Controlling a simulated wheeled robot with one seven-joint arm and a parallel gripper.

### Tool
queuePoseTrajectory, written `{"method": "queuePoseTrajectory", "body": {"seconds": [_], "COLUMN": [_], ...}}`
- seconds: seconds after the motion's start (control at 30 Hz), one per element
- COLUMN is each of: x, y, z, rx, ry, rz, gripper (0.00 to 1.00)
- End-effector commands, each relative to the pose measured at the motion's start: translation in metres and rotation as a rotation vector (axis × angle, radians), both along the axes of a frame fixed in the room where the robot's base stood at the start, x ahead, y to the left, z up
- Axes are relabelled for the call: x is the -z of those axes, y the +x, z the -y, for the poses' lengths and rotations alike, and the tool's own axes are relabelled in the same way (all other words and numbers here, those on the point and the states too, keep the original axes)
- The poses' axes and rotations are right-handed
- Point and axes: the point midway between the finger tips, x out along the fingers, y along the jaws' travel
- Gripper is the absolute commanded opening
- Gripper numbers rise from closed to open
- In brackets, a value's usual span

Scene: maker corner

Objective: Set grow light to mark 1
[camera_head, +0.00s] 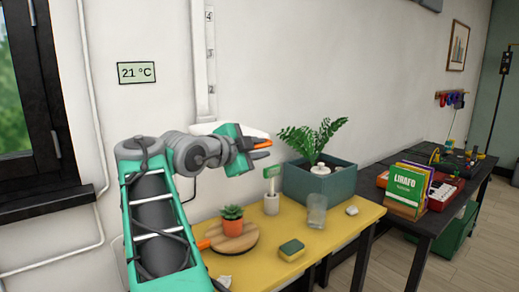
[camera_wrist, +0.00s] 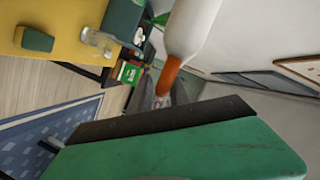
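The grow light (camera_head: 205,128) is a white lamp head beside the vertical wall rail (camera_head: 200,50). In the wrist view the lamp's white body (camera_wrist: 190,28) ends in an orange handle (camera_wrist: 168,76), close above a green gripper part with a dark edge. I cannot tell whether the fingers touch or hold the handle.
Below is a yellow table (camera_head: 345,219) with a potted succulent (camera_head: 232,222), sponge (camera_head: 291,249), glass (camera_head: 317,211) and teal planter (camera_head: 318,186) with a leafy plant. A dark table (camera_head: 440,220) with books (camera_head: 406,190) stands right. A window (camera_head: 20,100) is left.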

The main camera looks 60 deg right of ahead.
Motion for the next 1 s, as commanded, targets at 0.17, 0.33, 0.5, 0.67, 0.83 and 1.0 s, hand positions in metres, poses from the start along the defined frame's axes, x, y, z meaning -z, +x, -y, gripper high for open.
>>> {"method": "queuePoseTrajectory", "body": {"seconds": [0.17, 0.33, 0.5, 0.67, 0.83, 1.0], "x": [-0.001, -0.005, -0.012, -0.017, -0.018, -0.018], "y": [0.0, 0.003, 0.01, 0.012, 0.011, 0.011], "z": [0.0, -0.013, -0.047, -0.071, -0.076, -0.075], "rx": [0.0, -0.004, -0.007, -0.004, 0.001, 0.001], "ry": [-0.001, -0.004, -0.003, -0.002, -0.002, -0.002], "rz": [0.002, 0.002, 0.003, 0.0, 0.001, 0.001], "gripper": [0.22, 0.22, 0.22, 0.22, 0.22, 0.22]}}
